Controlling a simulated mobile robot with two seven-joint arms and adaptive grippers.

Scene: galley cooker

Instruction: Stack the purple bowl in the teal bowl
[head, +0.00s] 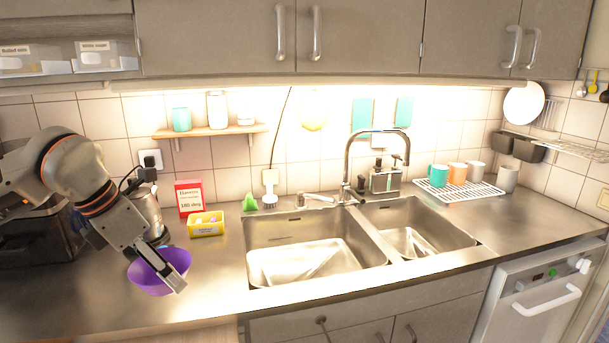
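The purple bowl (146,278) is at the left part of the counter, left of the sink. My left gripper (175,283) reaches down over the bowl from the upper left, and its fingers overlap the bowl's right side. The arm hides part of the bowl. I cannot tell whether the fingers are closed on its rim or whether the bowl touches the counter. I cannot make out a teal bowl clearly in this view. My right gripper is not in view.
A metal kettle (150,217), a red box (189,197) and a yellow tub (206,224) stand behind the bowl. The double sink (315,262) lies to the right. Mugs (457,173) stand on a white rack. The front left counter (60,300) is clear.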

